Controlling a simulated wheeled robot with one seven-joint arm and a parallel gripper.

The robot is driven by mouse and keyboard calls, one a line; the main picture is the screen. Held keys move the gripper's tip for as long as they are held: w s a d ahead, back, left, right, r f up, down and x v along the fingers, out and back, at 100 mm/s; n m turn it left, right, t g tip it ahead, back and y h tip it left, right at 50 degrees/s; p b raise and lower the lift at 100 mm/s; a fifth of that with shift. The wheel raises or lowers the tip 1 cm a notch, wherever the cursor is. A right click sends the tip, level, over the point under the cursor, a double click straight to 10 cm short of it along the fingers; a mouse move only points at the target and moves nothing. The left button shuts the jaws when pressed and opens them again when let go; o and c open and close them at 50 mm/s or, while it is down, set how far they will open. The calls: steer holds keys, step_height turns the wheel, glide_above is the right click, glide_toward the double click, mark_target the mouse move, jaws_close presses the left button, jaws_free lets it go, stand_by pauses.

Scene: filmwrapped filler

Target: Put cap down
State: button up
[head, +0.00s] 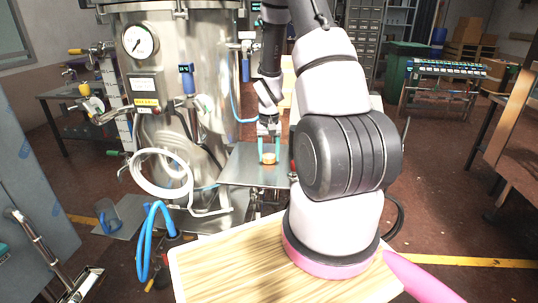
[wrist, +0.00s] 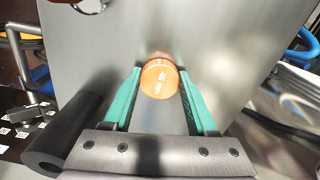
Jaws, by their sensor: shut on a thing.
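The cap (head: 268,158) is a small round orange piece, with light printed marks on its face in the wrist view (wrist: 158,80). My gripper (head: 268,152) points down over a flat metal plate (head: 245,172) beside the steel tank. Its two teal fingers are shut on the cap, one on each side, and they also show in the wrist view (wrist: 160,74). The cap is at or just above the plate's surface; I cannot tell whether it touches. The plate around it looks bare.
The large steel tank (head: 170,60) with a gauge and pipes stands left of the plate. A coiled white hose (head: 160,172) and blue hoses (head: 150,235) are nearby. A wooden-topped surface (head: 235,265) is in front. A green bin (head: 405,65) is at the back right.

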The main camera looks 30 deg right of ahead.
steer(key=shift+f, duration=0.1)
steer(key=o, duration=1.3)
step_height(320, 180, up, 12)
step_height(320, 180, up, 8)
steer(key=t, duration=0.1)
glide_above(269, 156)
steer(key=s+a, duration=0.2)
steer(key=a, duration=0.1)
steer(key=s+a+r+t, duration=0.2)
steer(key=s+a+r, duration=0.1)
steer(key=s+r, duration=0.2)
steer(key=s+a+r+t+y, duration=0.1)
steer(key=s+a+r+t, duration=0.1)
steer(key=s+r, duration=0.4)
steer(key=s+a+r+t+y, duration=0.1)
steer(key=s+a+r+t, duration=0.1)
steer(key=s+a+r, duration=0.3)
steer(key=shift+s+r+n, duration=0.2)
steer(key=shift+s+r, duration=0.05)
steer(key=shift+r, duration=0.55)
steer(key=shift+s+r+n, duration=0.2)
steer(key=shift+s+r, duration=0.05)
steer(key=shift+r, duration=0.55)
steer(key=shift+o, duration=0.5)
steer(key=shift+s+a+r, duration=0.1)
steer(key=shift+s, duration=0.25)
